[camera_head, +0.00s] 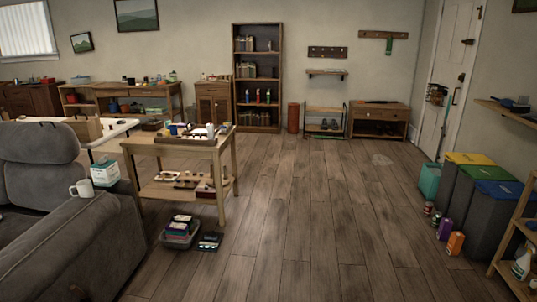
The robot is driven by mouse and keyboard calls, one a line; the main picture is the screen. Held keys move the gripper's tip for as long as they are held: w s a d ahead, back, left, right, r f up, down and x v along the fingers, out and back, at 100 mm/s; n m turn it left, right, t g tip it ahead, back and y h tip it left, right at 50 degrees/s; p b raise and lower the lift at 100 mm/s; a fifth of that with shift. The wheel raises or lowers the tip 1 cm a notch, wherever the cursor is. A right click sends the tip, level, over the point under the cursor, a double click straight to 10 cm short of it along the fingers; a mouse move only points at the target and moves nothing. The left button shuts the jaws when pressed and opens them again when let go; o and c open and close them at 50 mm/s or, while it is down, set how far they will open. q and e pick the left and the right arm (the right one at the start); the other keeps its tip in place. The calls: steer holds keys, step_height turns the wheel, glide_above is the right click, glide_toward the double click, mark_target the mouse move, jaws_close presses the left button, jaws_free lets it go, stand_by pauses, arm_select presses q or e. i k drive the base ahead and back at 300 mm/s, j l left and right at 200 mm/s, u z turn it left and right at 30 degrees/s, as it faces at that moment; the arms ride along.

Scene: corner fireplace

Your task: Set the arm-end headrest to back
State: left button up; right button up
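A grey sofa (62,245) stands at the left edge of the head view, partly cut off by the frame. Its headrest (38,143) is a rounded grey cushion that rises above the backrest at the upper left of the sofa. Its exact tilt is hard to tell from this side. The sofa's arm (85,215) runs toward the front, with a white mug (82,189) and a white and green tissue box (105,173) on or beside it. Neither of my grippers shows in the view.
A two-tier wooden table (228,165) stands right of the sofa, with a grey bin (180,236) of items on the floor before it. Bins (485,215) and a wooden shelf (505,240) line the right side. The wooden floor (310,220) between is clear.

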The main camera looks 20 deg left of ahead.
mark_target(41, 142)
steer(key=i+j+u, duration=0.1)
steer(key=i+u, duration=0.4)
steer(key=i, duration=0.2)
steer(key=i+l+u, duration=0.2)
steer(key=i+u, duration=0.3)
steer(key=i, duration=0.2)
steer(key=i+j, duration=0.15)
steer(key=i, duration=0.25)
steer(key=i+j+u, duration=0.1)
steer(key=i, duration=0.35)
steer(key=i+j, duration=0.2)
steer(key=i, duration=0.2)
steer(key=i+j+z, duration=0.2)
steer(key=i+j, duration=0.35)
steer(key=j, duration=0.1)
